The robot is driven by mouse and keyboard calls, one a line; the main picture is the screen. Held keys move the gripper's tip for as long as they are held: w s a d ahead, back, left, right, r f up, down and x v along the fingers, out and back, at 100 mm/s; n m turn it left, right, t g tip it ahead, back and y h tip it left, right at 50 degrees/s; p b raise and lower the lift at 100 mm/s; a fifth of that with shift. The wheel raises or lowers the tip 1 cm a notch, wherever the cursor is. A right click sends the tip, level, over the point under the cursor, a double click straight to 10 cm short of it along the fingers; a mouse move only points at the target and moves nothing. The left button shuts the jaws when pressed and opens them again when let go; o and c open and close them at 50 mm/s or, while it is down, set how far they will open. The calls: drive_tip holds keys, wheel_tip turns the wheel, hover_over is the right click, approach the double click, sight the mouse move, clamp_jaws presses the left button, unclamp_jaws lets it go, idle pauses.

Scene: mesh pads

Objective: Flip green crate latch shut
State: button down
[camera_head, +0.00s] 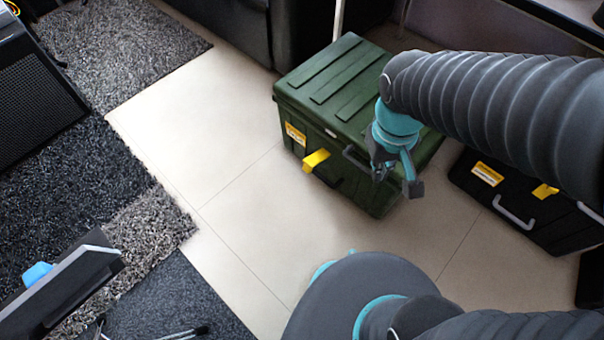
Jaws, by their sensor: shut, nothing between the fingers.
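A green crate (337,84) with a ribbed lid stands on the pale tiled floor at the upper middle of the view. The lid lies down on the body. A yellow latch (316,160) sticks out from the front face near its left end, tilted away from the face. My gripper (396,188) is shut and empty. It hangs in front of the crate's front face, to the right of the yellow latch and apart from it in the picture. My arm hides the crate's right part, and any latch there cannot be seen.
A black case (475,205) with a yellow latch and grey handle stands to the right. Dark furniture (235,25) is behind the green crate. Shaggy grey rugs (110,45) cover the left. A dark panel (62,290) stands at lower left. Bare floor (235,235) lies before the crate.

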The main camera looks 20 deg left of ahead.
sight(316, 161)
drive_tip(key=s+a+f+n+t+h+b, duration=0.1)
drive_tip(key=a+f+n+t+h, duration=0.35)
drive_tip(key=f, duration=0.75)
drive_tip(key=s+a+f+n+t+h, duration=0.1)
drive_tip(key=s+a+f+n+h, duration=0.1)
drive_tip(key=a+f+n, duration=0.65)
drive_tip(key=s+a+f+n+t+h+b, duration=0.1)
drive_tip(key=a+f+n+t+h, duration=0.45)
drive_tip(key=f, duration=0.95)
drive_tip(key=w+a+f+n+t+y, duration=0.1)
drive_tip(key=w+a+n+t+y, duration=0.2)
drive_tip(key=w+a+n+y, duration=0.2)
drive_tip(key=shift+w+a+f+n+t, duration=0.15)
drive_tip(key=shift+a+n+t, duration=0.3)
drive_tip(key=shift+n, duration=0.3)
drive_tip(key=shift+w, duration=0.1)
drive_tip(key=w+d+r+p, duration=0.1)
drive_tip(key=w+d, duration=0.4)
drive_tip(key=w, duration=0.5)
drive_tip(key=shift+r, duration=0.85)
